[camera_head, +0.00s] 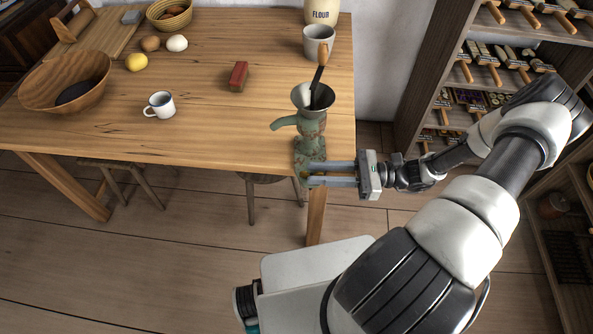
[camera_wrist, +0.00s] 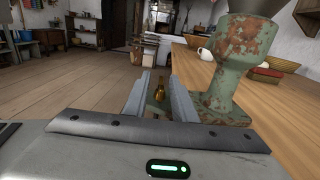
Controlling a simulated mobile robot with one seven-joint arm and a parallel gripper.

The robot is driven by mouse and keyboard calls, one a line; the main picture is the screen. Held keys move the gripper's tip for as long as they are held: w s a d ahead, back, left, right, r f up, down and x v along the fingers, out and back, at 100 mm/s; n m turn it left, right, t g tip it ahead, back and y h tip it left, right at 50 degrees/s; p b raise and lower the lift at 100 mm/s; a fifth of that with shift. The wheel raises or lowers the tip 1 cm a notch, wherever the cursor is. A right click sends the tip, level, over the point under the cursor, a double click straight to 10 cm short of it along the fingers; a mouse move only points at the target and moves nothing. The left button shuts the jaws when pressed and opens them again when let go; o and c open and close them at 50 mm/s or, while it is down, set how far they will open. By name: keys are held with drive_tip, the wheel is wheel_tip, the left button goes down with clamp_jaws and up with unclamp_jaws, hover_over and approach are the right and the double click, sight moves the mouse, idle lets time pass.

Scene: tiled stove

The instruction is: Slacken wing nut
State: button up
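A worn green hand grinder (camera_head: 312,125) with a funnel top stands at the right edge of the wooden table (camera_head: 215,130). Its peeling green body (camera_wrist: 228,90) fills the right of the wrist view. A small brass wing nut (camera_wrist: 159,93) shows between my fingers in the wrist view; it cannot be made out in the head view. My gripper (camera_head: 308,174) reaches in from the right, low at the table edge beside the grinder's base. Its two fingers (camera_wrist: 160,80) are apart, one on each side of the wing nut, with visible gaps. Contact cannot be seen.
A dark-bladed tool with a wooden handle (camera_head: 322,56) stands in the funnel. A grey mug (camera_head: 318,42), red block (camera_head: 238,76), white enamel cup (camera_head: 160,105) and wooden bowl (camera_head: 50,92) are on the table. A stool (camera_head: 262,180) is underneath. Tool shelves (camera_head: 420,75) stand right.

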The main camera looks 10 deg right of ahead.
sight(297, 172)
drive_tip(key=x, duration=0.6)
drive_tip(key=shift+c, duration=0.4)
clamp_jaws()
drive_tip(key=shift+r, duration=0.1)
